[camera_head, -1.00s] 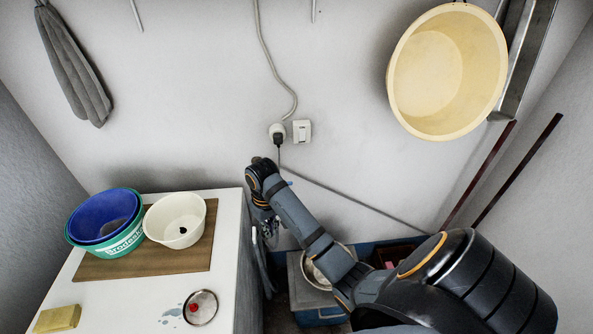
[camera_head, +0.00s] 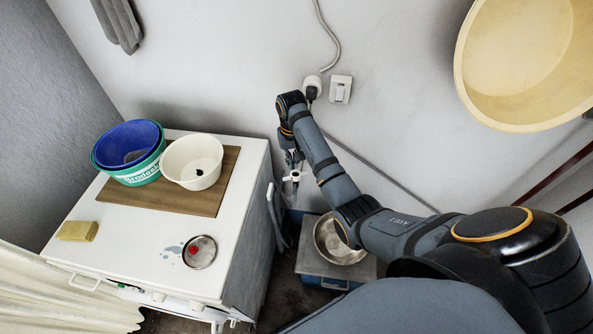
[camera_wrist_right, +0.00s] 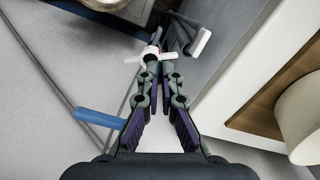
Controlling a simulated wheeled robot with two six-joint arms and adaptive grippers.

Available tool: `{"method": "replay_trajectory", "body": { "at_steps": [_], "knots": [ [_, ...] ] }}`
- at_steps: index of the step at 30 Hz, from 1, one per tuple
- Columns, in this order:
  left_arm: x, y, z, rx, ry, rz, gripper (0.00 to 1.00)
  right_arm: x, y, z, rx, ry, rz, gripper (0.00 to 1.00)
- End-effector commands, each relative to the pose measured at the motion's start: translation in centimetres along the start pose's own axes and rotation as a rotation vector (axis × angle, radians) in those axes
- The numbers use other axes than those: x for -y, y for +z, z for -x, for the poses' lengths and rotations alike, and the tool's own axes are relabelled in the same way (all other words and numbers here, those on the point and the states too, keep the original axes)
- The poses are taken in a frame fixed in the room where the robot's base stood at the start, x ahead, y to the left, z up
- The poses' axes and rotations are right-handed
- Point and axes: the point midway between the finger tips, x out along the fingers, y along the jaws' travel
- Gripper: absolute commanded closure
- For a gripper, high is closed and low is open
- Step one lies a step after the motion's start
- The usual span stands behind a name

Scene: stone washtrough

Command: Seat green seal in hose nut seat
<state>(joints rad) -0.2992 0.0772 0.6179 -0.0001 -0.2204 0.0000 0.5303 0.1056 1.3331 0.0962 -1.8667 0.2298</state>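My right gripper (camera_wrist_right: 159,72) points at a white fitting (camera_wrist_right: 157,55) with a lever-like handle, just beyond its fingertips in the wrist view. The fingertips are close together with a narrow gap. A speck of green shows near the tips, but I cannot tell if it is the green seal or if it is held. In the head view my right arm reaches left to the wall, and the white fitting (camera_head: 295,176) shows just below the gripper. I cannot clearly make out the hose nut or its seat. My left gripper is not in view.
A white washing machine (camera_head: 130,262) stands left, bearing a white bowl (camera_head: 178,178), a blue basin (camera_head: 128,137), a sponge (camera_head: 77,231) and a metal dish (camera_head: 205,258) with something red. A metal bowl (camera_head: 330,246) sits below my arm. A cream basin (camera_head: 470,75) hangs right.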

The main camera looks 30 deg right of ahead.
Motion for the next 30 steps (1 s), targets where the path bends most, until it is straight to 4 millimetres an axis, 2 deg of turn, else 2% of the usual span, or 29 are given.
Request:
{"method": "replay_trajectory", "body": {
  "at_steps": [3,6,13,18,30],
  "knots": [
    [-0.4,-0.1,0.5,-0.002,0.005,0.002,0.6,-1.1,-1.4,-1.9,0.002,0.001,-0.001,1.0],
    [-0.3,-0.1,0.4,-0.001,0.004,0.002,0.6,-1.4,-2.1,-2.9,0.001,-0.001,0.001,1.0],
    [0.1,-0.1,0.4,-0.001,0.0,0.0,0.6,-1.9,-2.7,-3.8,0.001,0.0,0.001,1.0],
    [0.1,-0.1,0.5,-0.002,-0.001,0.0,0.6,-1.8,-2.6,-6.4,0.001,-0.001,0.002,1.0],
    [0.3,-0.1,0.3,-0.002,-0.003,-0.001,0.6,-1.8,-2.6,-7.2,-0.001,-0.001,0.002,1.0]
  ]
}}
